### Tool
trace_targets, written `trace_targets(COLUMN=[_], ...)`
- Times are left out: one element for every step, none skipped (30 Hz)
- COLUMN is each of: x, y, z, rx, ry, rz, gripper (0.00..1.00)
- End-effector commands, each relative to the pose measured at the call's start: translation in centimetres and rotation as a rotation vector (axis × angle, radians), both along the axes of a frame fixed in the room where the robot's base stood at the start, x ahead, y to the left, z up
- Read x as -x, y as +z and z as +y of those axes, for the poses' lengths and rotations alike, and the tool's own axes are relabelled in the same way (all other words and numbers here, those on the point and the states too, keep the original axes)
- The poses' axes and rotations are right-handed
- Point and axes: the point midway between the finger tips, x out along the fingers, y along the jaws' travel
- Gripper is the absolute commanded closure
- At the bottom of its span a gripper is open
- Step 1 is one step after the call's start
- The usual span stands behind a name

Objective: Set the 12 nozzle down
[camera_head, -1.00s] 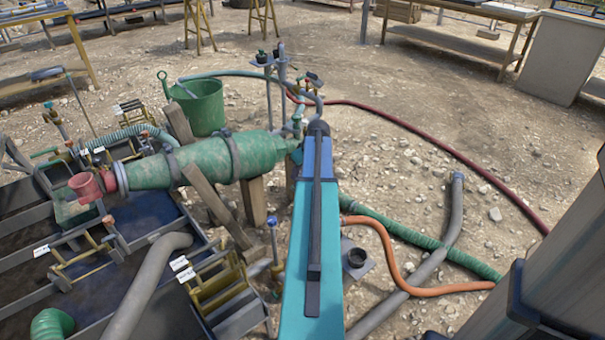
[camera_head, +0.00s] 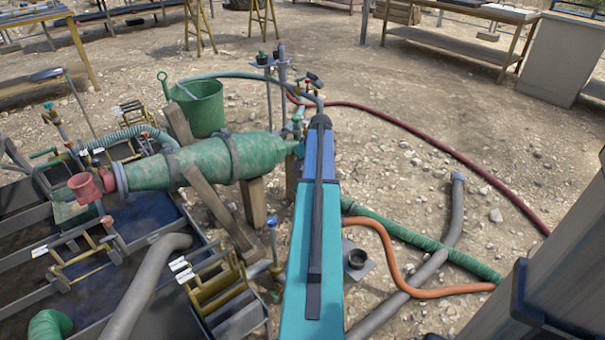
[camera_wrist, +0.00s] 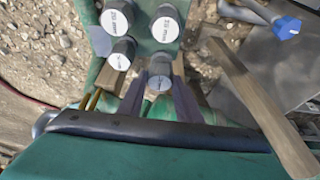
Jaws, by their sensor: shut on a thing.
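My gripper (camera_wrist: 160,98) shows in the wrist view with its two dark fingers pointing up the picture. It is shut on a grey round nozzle (camera_wrist: 160,80) with a pale, marked end face, which I cannot read surely. The held nozzle is beside a green plate (camera_wrist: 146,12) that carries several like nozzles with white labels: one at the upper left (camera_wrist: 115,22), one at the upper right (camera_wrist: 165,29) and one just left (camera_wrist: 120,60). I cannot tell whether the held nozzle touches the plate. In the head view my arm hides the gripper.
A wooden post (camera_wrist: 262,105) slants close to the gripper's right. In the head view, the green cone vessel (camera_head: 190,165) and green bucket (camera_head: 203,105) stand left of my arm; hoses (camera_head: 445,160) cross the stony ground right.

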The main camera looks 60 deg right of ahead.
Motion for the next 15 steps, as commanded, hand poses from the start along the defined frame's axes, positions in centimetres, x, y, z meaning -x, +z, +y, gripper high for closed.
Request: trace_targets(x=[-0.2, -0.2, -0.1, -0.1, -0.1, -0.1, -0.1, -0.1, -0.1, -0.1, -0.1, -0.1, -0.1, -0.1, -0.1], y=[-0.1, -0.5, -1.3, -1.7, -2.1, -2.6, -2.8, -3.1, -3.3, -3.5, -3.5, -3.6, -3.6, -3.6, -3.5], z=[-0.5, -0.5, -0.4, -0.3, -0.3, -0.3, -0.3, -0.3, -0.3, -0.3, -0.4, -0.4, -0.4, -0.4, -0.4], rx=[0.000, 0.000, -0.001, -0.002, -0.001, -0.001, -0.001, -0.001, 0.000, 0.000, 0.000, 0.000, 0.000, 0.000, 0.000], ry=[0.000, 0.000, 0.000, -0.001, 0.000, 0.000, 0.000, 0.000, 0.000, 0.000, 0.000, 0.000, 0.000, 0.000, 0.000], rz=[0.000, 0.000, 0.001, 0.001, 0.001, 0.001, 0.001, 0.001, 0.000, 0.000, 0.000, 0.000, -0.001, -0.001, -0.001], gripper=[0.92, 0.92, 0.92, 0.92, 0.92, 0.92, 0.92, 0.92, 0.92, 0.92, 0.92, 0.92, 0.92, 0.92, 0.92])
